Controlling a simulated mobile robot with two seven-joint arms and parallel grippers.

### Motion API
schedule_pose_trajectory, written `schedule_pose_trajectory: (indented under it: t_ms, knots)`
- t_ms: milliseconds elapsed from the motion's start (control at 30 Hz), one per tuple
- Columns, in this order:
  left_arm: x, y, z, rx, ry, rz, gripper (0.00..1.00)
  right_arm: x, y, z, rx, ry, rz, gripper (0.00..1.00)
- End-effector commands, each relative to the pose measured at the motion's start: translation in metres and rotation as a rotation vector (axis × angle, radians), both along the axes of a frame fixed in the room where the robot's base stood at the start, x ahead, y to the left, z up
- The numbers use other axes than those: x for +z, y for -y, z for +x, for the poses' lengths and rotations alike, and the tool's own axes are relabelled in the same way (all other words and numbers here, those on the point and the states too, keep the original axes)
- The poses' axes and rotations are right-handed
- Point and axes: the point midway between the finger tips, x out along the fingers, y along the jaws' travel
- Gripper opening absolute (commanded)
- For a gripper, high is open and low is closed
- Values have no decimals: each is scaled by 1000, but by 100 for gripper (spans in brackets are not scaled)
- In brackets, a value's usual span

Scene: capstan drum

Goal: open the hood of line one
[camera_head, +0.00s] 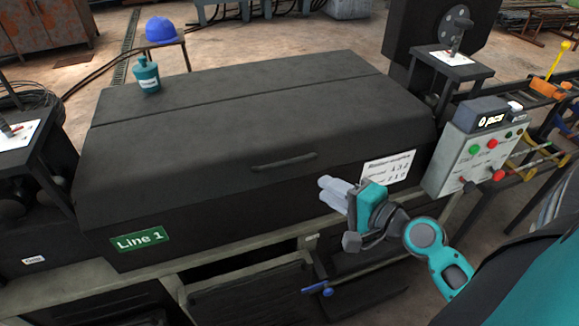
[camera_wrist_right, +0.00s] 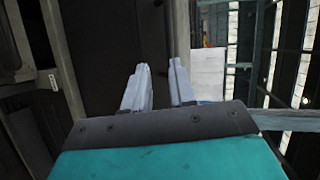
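The hood (camera_head: 200,140) of line one is a wide dark cover, lying closed on the machine, with a green "Line 1" sign (camera_head: 139,239) below its front left. A dark bar handle (camera_head: 284,163) is on its front slope, right of the middle. My right gripper (camera_head: 325,190) is in front of the hood, just right of and below the handle, apart from it. In the right wrist view its two pale fingers (camera_wrist_right: 159,68) stand apart with nothing between them. My left gripper is not in view.
A control box (camera_head: 474,152) with coloured buttons is at the right. A white notice (camera_head: 389,168) is behind my right gripper. A blue-handled lever (camera_head: 318,288) sticks out below. A blue hard hat (camera_head: 160,30) rests behind the machine.

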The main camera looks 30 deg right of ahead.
Motion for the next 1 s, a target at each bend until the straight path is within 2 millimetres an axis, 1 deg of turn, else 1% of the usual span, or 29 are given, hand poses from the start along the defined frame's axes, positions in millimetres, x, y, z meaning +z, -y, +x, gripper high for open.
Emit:
schedule_pose_trajectory:
  t_ms: [100,267,433,800,1000]
  knots:
    - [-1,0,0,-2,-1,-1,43,9,5,2,-15,22,71,25]
    - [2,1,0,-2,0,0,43,11,5,13,-18,27,90,25]
    - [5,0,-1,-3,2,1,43,6,0,39,-18,27,90,25]
    - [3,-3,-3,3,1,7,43,-8,-11,101,-17,24,86,25]
    - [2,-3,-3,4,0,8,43,-12,-14,120,-17,22,85,25]
